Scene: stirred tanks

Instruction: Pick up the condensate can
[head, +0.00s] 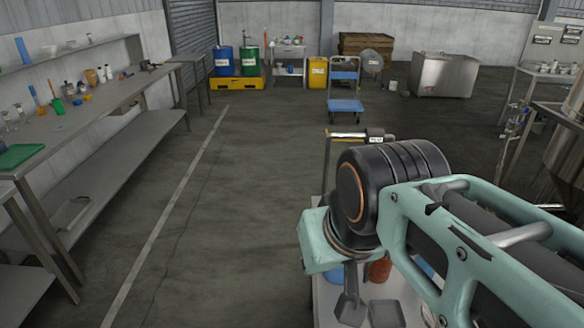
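No object that I can surely name as the condensate can shows in the head view. A red-orange rounded container (380,269) is on the cart below my arm. My arm hides most of it, and I cannot tell whether it is the can. A sliver of something blue (425,267) shows to its right. My arm crosses the lower right of the view above the cart.
A long workbench (100,115) with bottles runs along the left. Drums (222,60), a blue trolley (345,104) and a steel tank (443,75) stand behind. The middle floor is clear.

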